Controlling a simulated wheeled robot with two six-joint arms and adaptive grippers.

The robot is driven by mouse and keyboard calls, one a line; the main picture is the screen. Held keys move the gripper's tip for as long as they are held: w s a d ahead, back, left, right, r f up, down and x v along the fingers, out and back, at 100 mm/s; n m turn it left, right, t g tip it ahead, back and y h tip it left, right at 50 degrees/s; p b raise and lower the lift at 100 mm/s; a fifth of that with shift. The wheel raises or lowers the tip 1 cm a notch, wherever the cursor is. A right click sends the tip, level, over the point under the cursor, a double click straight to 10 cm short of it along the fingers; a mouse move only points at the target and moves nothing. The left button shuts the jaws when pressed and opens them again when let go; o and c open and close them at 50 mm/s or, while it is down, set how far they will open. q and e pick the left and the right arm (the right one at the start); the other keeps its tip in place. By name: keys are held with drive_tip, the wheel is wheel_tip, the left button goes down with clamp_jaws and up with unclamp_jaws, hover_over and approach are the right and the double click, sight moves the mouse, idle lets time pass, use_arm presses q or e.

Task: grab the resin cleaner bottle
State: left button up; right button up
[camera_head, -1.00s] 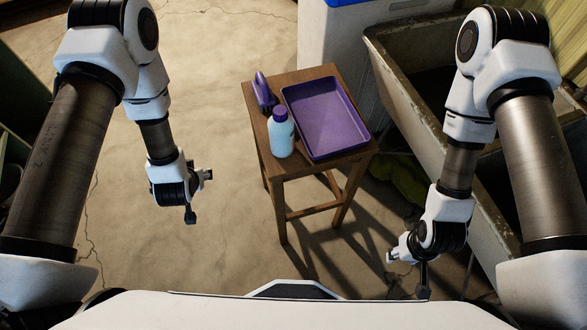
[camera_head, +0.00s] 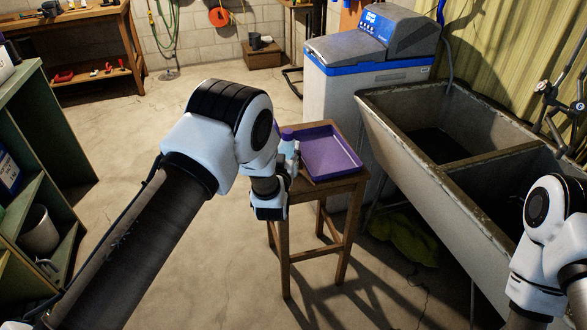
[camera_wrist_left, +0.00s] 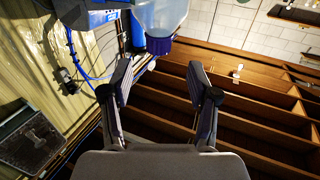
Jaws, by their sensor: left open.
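The resin cleaner bottle is light blue with a purple cap (camera_head: 287,134) and stands on the wooden stool (camera_head: 343,186), partly hidden by my left arm in the head view. My left gripper (camera_head: 291,164) is close beside the bottle there, its fingers mostly hidden. In the left wrist view, my left gripper (camera_wrist_left: 160,80) is open and empty. The pale bottle (camera_wrist_left: 160,14) shows upside down at the top edge, cap downward, beyond the fingertips and roughly in line with the gap. My right gripper is out of view.
A purple tray (camera_head: 330,151) lies on the stool, right of the bottle. A water softener (camera_head: 370,62) stands behind, and a concrete sink (camera_head: 440,160) is to the right. A green shelf (camera_head: 30,150) is at the left. Floor left of the stool is clear.

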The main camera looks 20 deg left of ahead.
sight(287, 136)
use_arm(q)
drive_tip(key=w, duration=0.2)
drive_tip(key=w+p, duration=0.1)
drive_tip(key=w, duration=0.2)
drive_tip(key=w+a, duration=0.1)
drive_tip(key=w, duration=0.1)
drive_tip(key=shift+w+f, duration=0.15)
drive_tip(key=shift+w, duration=0.05)
drive_tip(key=shift+w+a+f, duration=0.15)
drive_tip(key=shift+w, duration=0.1)
drive_tip(key=shift+s, duration=0.15)
drive_tip(key=shift+c, duration=0.7)
clamp_jaws()
drive_tip(key=shift+r, duration=0.2)
